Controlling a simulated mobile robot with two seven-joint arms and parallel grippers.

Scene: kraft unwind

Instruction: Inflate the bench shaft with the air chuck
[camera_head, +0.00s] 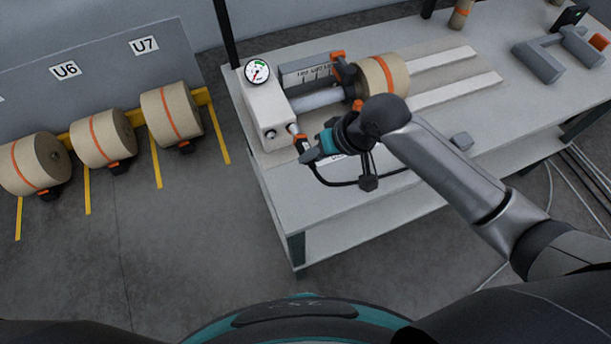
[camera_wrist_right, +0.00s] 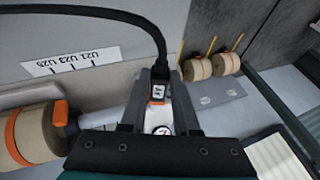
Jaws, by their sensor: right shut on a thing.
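The bench shaft (camera_head: 318,99) is a silver rod running from a white block (camera_head: 264,112) to a brown roll (camera_head: 383,79) with an orange band. A gauge (camera_head: 258,72) with a red and green dial tops the block. My right gripper (camera_head: 308,151) is at the block's near right side, shut on the air chuck (camera_wrist_right: 158,92), a dark piece with an orange part and a black hose. In the right wrist view the chuck sits between both fingers, and the shaft (camera_wrist_right: 90,119) is at left. Whether the chuck touches the block's fitting I cannot tell. My left gripper is out of view.
The bench (camera_head: 285,205) has two pale rails (camera_head: 455,88) and a grey tool (camera_head: 545,58) at right. The black hose (camera_head: 340,183) loops along its front. Several banded rolls (camera_head: 103,138) rest by the wall at left. The floor in front is clear.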

